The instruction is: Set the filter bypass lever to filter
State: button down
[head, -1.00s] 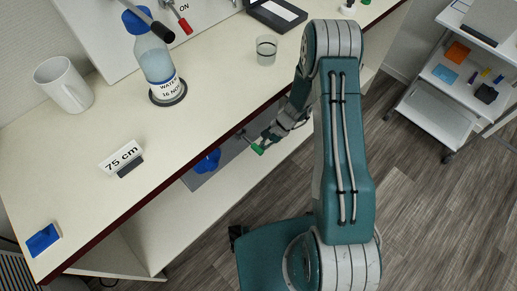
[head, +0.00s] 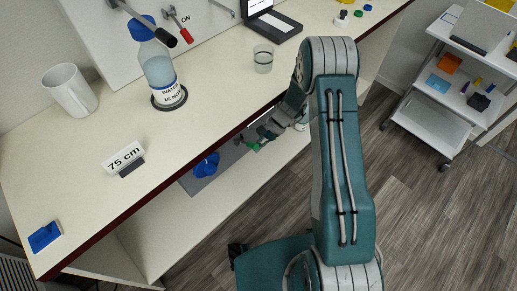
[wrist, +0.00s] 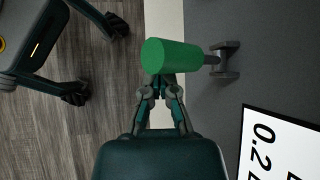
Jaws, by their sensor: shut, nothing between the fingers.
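The lever has a green cylindrical handle (wrist: 172,56) on a thin grey stem (wrist: 223,58), mounted on a grey panel (wrist: 215,110) in the wrist view. The handle points left from its pivot, out past the panel's edge. In the head view the green handle (head: 254,146) shows below the counter's front edge, partly hidden by my gripper (head: 268,134). In the wrist view my gripper (wrist: 161,82) is shut, with its fingertips right at the handle's lower side and nothing between them. Whether they touch it I cannot tell.
A white label with "0.2" (wrist: 285,140) is on the panel. A blue knob (head: 206,165) sits left of the lever. On the counter above are a bottle (head: 160,75), a glass (head: 263,59), a mug (head: 70,90) and a "75 cm" sign (head: 124,158).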

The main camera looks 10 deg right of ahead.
dwell(0.3)
jog(key=v, duration=1.2)
